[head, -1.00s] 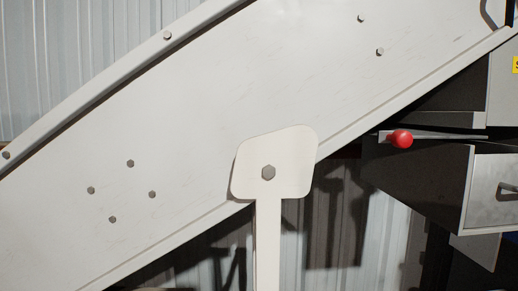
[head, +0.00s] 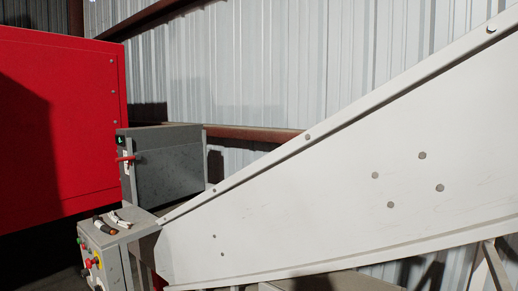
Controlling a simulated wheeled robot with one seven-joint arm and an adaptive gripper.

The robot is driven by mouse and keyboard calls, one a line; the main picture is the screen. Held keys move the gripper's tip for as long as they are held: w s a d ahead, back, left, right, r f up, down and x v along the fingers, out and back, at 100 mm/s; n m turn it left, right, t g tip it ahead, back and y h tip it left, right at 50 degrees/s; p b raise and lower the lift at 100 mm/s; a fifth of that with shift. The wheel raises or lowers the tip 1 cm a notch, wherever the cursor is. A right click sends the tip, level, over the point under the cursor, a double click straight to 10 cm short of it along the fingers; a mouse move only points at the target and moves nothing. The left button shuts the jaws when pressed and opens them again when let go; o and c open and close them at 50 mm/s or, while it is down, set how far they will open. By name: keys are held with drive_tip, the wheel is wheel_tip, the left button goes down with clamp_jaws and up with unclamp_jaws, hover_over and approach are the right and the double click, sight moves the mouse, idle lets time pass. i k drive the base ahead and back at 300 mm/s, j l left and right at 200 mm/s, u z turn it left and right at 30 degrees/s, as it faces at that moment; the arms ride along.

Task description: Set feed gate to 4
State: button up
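My gripper is not in view. No numbered scale or feed gate can be made out in the head view. A grey box (head: 170,165) at the left centre has a short red handle (head: 125,158) on its front, beside a small dark label. A control box (head: 102,258) with coloured buttons stands below it at the lower left. I cannot tell whether any of these belongs to the feed gate.
A sloping pale conveyor side (head: 330,190) with bolts fills the right and rises rightward. A large red housing (head: 55,120) stands at the left. A dark tool-like item (head: 104,225) and a pale one (head: 120,219) lie on the control box. Corrugated wall (head: 270,70) stands behind.

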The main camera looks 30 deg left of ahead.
sight(163, 176)
drive_tip(key=u, duration=1.8)
drive_tip(key=i+j, duration=0.15)
drive_tip(key=i, duration=0.45)
drive_tip(key=i+j, duration=0.15)
drive_tip(key=i, duration=0.45)
drive_tip(key=i+j, duration=0.1)
drive_tip(key=i, duration=0.45)
drive_tip(key=i+j, duration=0.15)
drive_tip(key=i, duration=0.45)
drive_tip(key=i+j+z, duration=0.1)
drive_tip(key=i, duration=0.5)
